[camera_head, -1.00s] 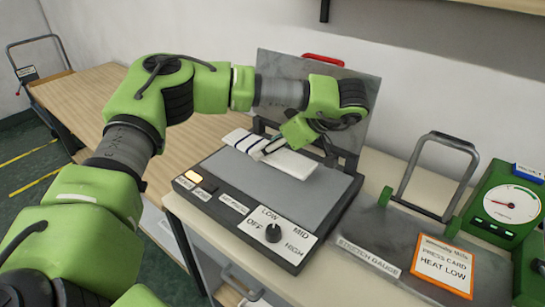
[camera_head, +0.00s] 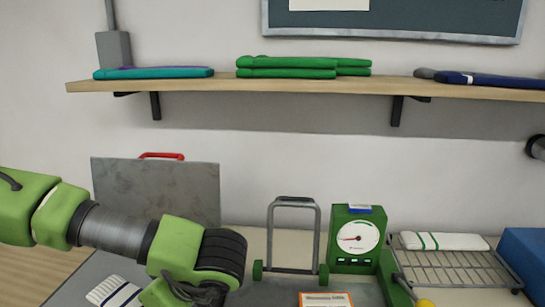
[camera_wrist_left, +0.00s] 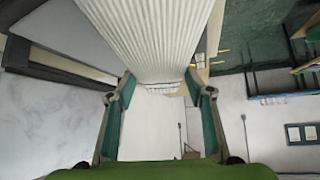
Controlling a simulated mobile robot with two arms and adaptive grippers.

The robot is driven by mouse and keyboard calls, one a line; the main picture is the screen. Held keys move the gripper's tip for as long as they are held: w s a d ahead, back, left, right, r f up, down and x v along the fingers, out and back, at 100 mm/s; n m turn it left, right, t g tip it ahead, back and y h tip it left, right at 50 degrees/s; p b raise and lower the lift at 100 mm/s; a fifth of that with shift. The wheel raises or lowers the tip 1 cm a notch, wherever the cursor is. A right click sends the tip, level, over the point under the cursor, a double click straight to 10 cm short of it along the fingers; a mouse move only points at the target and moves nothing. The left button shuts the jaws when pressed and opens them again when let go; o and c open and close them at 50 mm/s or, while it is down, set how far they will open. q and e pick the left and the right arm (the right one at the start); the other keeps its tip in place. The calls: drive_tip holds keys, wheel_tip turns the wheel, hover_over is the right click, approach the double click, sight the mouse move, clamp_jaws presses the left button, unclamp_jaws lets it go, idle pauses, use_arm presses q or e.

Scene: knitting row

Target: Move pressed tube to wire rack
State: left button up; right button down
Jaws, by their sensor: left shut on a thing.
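The pressed tube (camera_head: 112,293) is white with dark navy stripes and shows at the lower left of the head view, partly hidden by my left gripper (camera_head: 168,294). In the left wrist view the tube (camera_wrist_left: 150,35) is white and ribbed, held between the two fingers of my left gripper (camera_wrist_left: 160,90). Its far end runs out of the top of that view. The wire rack (camera_head: 460,270) stands at the right of the head view, well to the right of my left gripper. A white tube with green stripes (camera_head: 450,241) lies on the rack's back part. My right gripper is not seen.
The press's raised plate (camera_head: 150,190) with a red handle stands behind my left gripper. A stretch gauge with an upright metal frame (camera_head: 270,235) and a green dial unit (camera_head: 355,240) stand between it and the rack. A blue box (camera_head: 525,258) is right of the rack.

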sight(125, 296)
use_arm(q)
drive_tip(key=s+d+f+m, duration=0.1)
drive_tip(key=s+d+f+m+t+h, duration=0.1)
drive_tip(key=s+d+f, duration=0.1)
drive_tip(key=s+d+f+m+t, duration=0.1)
drive_tip(key=d, duration=0.1)
drive_tip(key=shift+s+d+f+m, duration=0.25)
drive_tip(key=shift+s+m, duration=0.05)
drive_tip(key=shift+s, duration=0.1)
drive_tip(key=w+a+r+n, duration=0.1)
drive_tip(key=a, duration=0.1)
drive_tip(key=w+a+r+n+g, duration=0.1)
drive_tip(key=w+a+r, duration=0.1)
drive_tip(key=w+a+r+n+g+y, duration=0.1)
drive_tip(key=w, duration=0.1)
drive_tip(key=shift+a+r+n, duration=0.35)
drive_tip(key=shift+a+n, duration=0.05)
drive_tip(key=a+r+n, duration=0.1)
drive_tip(key=w+a+r+n+g, duration=0.1)
drive_tip(key=a, duration=0.1)
drive_tip(key=a+r+g, duration=0.1)
drive_tip(key=a, duration=0.1)
drive_tip(key=shift+w+r+n+y+b, duration=0.3)
drive_tip(key=shift+w+r+n+b, duration=0.05)
drive_tip(key=shift+w+r+n, duration=0.05)
drive_tip(key=shift+a+r+g, duration=0.3)
drive_tip(key=shift+a, duration=0.15)
